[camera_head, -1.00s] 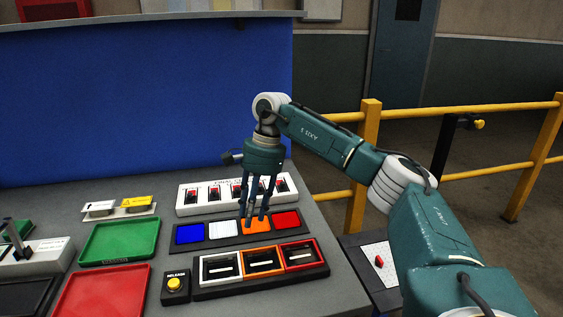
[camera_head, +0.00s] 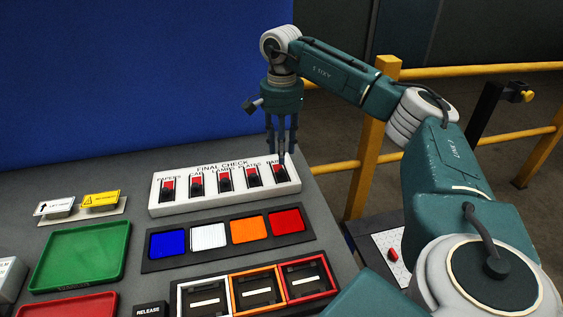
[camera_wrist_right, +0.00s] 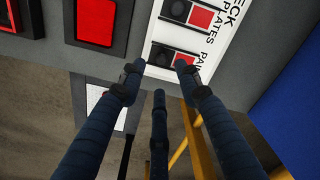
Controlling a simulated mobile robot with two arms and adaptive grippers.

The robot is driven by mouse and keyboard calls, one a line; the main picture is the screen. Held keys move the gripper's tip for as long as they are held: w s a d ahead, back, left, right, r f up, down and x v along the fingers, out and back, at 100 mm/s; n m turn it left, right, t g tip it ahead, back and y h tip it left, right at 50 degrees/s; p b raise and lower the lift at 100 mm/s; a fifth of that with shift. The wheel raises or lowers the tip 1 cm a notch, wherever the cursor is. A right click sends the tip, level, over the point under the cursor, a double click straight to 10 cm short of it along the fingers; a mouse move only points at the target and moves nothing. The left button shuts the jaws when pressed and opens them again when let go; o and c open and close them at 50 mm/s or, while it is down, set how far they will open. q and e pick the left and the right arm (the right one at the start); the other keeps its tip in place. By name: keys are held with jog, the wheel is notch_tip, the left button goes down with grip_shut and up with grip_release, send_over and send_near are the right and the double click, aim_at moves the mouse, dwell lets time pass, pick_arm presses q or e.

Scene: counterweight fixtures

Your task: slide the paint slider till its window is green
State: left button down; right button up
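The white FINAL CHECK panel (camera_head: 172,206) carries a row of sliders, each with a black knob and a red window. The paint slider (camera_head: 279,176) is at its right end, partly hidden by my fingers. In the right wrist view its black knob (camera_wrist_right: 161,55) sits at one end of its slot, and its window (camera_wrist_right: 186,65) is red. My right gripper (camera_head: 281,160) points down over the paint slider. In the wrist view the gripper (camera_wrist_right: 157,68) has its fingers apart, with the knob seen between the tips; contact cannot be told. My left gripper is not in view.
The plates slider (camera_head: 253,176) is just left of the paint one. A strip of blue, white, orange and red tiles (camera_head: 152,267) lies in front, then framed slots (camera_head: 257,291). A green tray (camera_head: 80,256) is at left. Yellow rails (camera_head: 387,75) stand beyond the bench.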

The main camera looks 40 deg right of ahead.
aim_at(281, 170)
notch_tip(281, 170, down, 6)
jog(key=shift+w+d+f+p, duration=0.1)
jog(key=shift+p, duration=0.3)
grip_shut()
